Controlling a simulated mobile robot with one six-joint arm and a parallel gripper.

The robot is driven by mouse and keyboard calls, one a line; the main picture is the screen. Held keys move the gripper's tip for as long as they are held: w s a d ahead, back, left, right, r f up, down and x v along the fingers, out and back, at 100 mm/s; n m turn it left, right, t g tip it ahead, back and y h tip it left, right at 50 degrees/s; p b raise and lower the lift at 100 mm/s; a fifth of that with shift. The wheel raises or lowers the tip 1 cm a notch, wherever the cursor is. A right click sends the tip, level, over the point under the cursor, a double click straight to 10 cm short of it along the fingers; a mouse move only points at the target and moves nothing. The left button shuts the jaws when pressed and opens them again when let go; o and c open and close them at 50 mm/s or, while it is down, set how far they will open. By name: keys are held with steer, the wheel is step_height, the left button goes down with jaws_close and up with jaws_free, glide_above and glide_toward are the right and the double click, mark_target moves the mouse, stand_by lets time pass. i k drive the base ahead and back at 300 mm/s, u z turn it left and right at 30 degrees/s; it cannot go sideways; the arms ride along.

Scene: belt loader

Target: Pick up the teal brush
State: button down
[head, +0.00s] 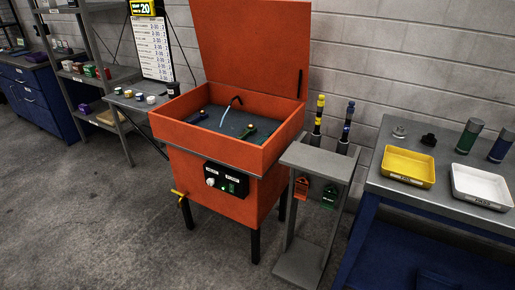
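An open orange parts washer (195,145) stands in the middle of the head view, its lid raised. Two small handled items that look like brushes lie in its dark basin. The one at the right is dark green to teal (246,132), with a yellowish end. The one at the left is blue (194,118), also with a yellowish end. They are small, so which is the teal brush is hard to tell. My gripper is not in view.
A grey stand (318,160) with red and green tags adjoins the washer's right side. A right bench holds a yellow tray (407,181) and white tray (481,201). Floor at front left is clear.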

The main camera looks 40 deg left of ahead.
mark_target(263, 138)
steer(key=z, duration=0.2)
steer(key=k, duration=0.6)
steer(key=u, duration=1.65)
steer(key=i, duration=0.95)
steer(key=u, duration=0.1)
steer(key=k, duration=0.4)
steer(key=u, duration=0.05)
